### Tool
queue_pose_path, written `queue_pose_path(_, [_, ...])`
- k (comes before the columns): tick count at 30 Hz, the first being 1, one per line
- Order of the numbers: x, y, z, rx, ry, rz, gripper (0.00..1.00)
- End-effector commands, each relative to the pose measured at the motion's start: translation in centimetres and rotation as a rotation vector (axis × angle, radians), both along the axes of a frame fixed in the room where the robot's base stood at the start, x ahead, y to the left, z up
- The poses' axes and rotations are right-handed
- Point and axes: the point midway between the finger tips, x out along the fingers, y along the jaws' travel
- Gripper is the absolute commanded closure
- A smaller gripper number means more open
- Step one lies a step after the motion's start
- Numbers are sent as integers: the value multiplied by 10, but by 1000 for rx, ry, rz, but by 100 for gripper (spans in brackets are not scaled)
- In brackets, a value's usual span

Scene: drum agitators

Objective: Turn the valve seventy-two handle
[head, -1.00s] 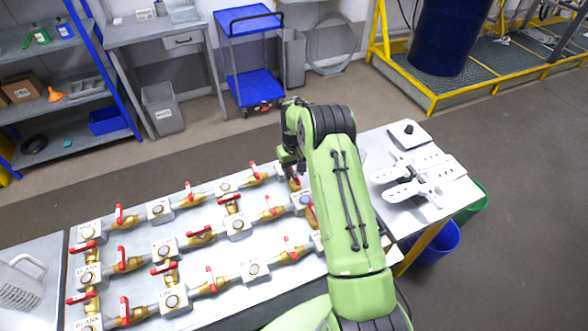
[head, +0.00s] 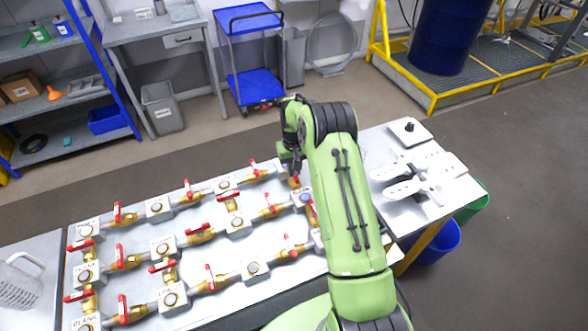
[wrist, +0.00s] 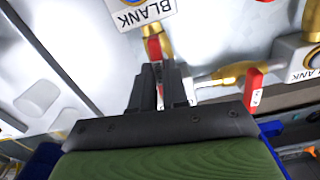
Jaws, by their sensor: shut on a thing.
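In the wrist view, my gripper (wrist: 160,72) is shut on a red valve handle (wrist: 154,48), which shows between the two dark fingers. The handle sits on a brass valve (wrist: 158,25) just below a block labelled BLANK (wrist: 140,12). In the head view, my gripper (head: 293,172) is low at the far right end of the pipe grid, and my arm partly hides the valve there. No label reading seventy-two can be made out, so I cannot tell the held valve's number.
Another red handle (wrist: 253,88) on a brass valve is close to the right of my fingers. Several red-handled valves fill the panel (head: 140,285) to the left. Grey-white flat parts (head: 415,180) lie on the table at right. A blue bin (head: 437,243) stands below.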

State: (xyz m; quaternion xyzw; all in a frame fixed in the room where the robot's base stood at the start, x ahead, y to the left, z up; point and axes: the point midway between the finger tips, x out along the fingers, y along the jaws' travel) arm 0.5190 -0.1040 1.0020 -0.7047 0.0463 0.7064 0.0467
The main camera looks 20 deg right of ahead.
Motion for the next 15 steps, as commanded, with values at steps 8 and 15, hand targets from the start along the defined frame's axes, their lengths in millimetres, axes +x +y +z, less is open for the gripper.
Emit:
queue_pose_path(8, [2, -1, -3, -1, -8, -238, 100])
queue_pose_path(15, [1, -2, -2, 0, -8, -467, 100])
